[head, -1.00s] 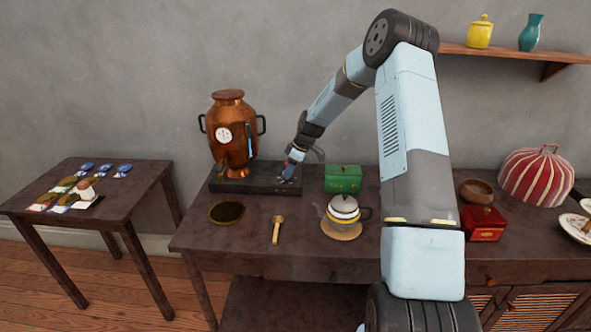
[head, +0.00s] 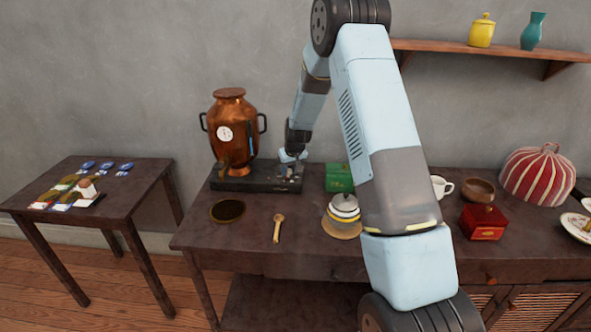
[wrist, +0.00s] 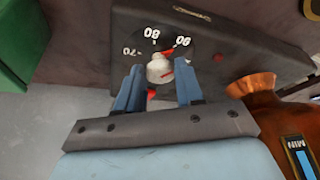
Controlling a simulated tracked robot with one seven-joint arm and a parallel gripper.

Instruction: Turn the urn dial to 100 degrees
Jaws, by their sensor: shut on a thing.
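The copper urn (head: 231,122) stands on the left part of a dark base (head: 232,182), with a round white gauge on its front. The dial (wrist: 157,71) is on this base to the right of the urn and shows close up in the wrist view as a pale knob. A red mark lies between 80 and 90 at the knob's far side. My gripper (wrist: 159,66) has its blue fingers on either side of the knob, closed on it. In the head view my gripper largely hides the dial.
A green box (head: 338,178) stands close to the right of the base. A teapot (head: 343,207), a wooden scoop-like tool (head: 278,228) and a dark round dish (head: 227,211) are in front. A side table (head: 120,180) stands left.

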